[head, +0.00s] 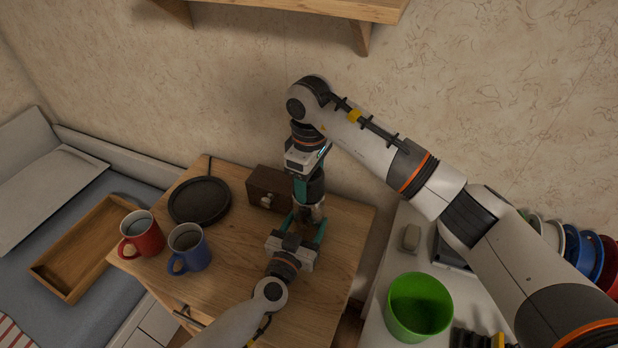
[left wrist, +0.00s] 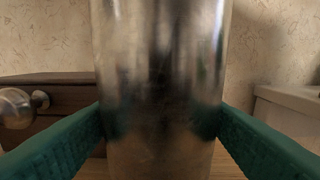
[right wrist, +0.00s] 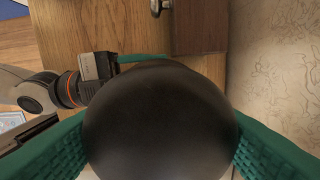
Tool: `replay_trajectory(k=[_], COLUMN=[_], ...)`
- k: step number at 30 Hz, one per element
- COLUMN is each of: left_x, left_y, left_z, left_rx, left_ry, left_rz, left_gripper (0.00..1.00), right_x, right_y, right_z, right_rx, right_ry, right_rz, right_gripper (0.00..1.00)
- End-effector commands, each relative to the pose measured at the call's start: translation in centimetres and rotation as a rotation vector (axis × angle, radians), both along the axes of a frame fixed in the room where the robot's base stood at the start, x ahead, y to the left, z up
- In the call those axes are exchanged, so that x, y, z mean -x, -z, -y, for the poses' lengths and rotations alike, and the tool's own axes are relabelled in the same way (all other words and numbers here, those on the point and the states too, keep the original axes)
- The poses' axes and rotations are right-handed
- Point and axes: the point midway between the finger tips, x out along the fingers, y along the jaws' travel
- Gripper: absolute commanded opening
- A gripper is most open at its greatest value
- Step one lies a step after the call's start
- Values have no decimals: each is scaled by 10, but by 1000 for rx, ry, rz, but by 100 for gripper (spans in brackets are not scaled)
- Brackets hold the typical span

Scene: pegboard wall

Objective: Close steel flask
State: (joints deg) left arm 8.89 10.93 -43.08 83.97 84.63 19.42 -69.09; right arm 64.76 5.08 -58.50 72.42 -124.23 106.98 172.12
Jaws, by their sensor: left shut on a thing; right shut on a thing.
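The steel flask (head: 308,212) stands upright on the wooden cabinet top. Its shiny metal body (left wrist: 162,80) fills the middle of the left wrist view. My left gripper (head: 304,226) is shut around the flask body, one teal finger on each side. A dark, rounded lid (head: 315,186) is at the top of the flask, and it shows as a black dome in the right wrist view (right wrist: 160,125). My right gripper (head: 308,185) comes from above and is shut on the lid. I cannot tell whether the lid is seated on the flask, as the grippers hide the join.
A dark wooden box (head: 268,186) with a knob stands just left of the flask. A black round plate (head: 200,200), a red mug (head: 142,234) and a blue mug (head: 189,249) are further left. A green bucket (head: 419,306) stands right. A shelf (head: 330,8) hangs above.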

Motion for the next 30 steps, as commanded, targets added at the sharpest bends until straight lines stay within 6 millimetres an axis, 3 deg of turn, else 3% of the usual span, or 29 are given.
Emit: replay_trajectory(k=[3,4,7,17,30], left_x=[2,2,2,1,1], left_y=[1,1,1,1,1], left_z=[2,2,1,1,1], left_rx=[-1,-1,-1,1,1], left_ry=[4,4,4,3,2], left_rz=[-3,-3,-3,-4,-4], left_gripper=[1,1,1,1,1], right_x=[-1,-1,-1,-1,0], right_y=[-2,-2,-2,-3,-45], right_z=[0,0,0,0,0], right_rx=[-4,-4,-3,-1,-1], right_ry=[-1,-1,-1,-2,-3], right_rz=[3,3,3,2,0], right_gripper=[39,66,83,83,83])
